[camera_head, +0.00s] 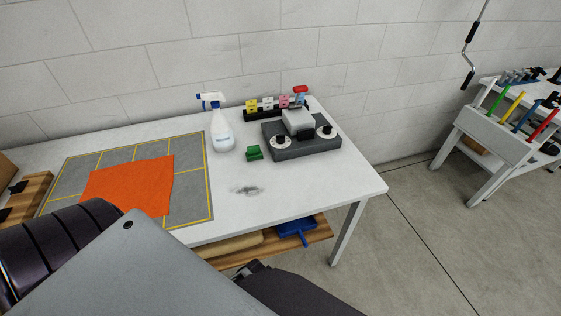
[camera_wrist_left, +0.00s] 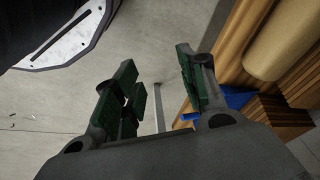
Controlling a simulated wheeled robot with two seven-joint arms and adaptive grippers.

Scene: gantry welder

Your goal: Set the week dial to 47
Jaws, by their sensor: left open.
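A dark grey box (camera_head: 305,148) with a light grey raised block (camera_head: 298,121) stands on the white table near its back right. It carries two round white dials with black knobs, a left dial (camera_head: 281,141) and a right dial (camera_head: 326,131). Their markings are too small to read, and I cannot tell which is the week dial. My left gripper (camera_wrist_left: 158,88) is open and empty in the left wrist view, with green finger pads. It is away from the dials, over the floor beside a wooden shelf. My right gripper is not in view.
An orange cloth (camera_head: 130,186) lies on a grey mat (camera_head: 191,207). The table's front right (camera_head: 330,185) is clear.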

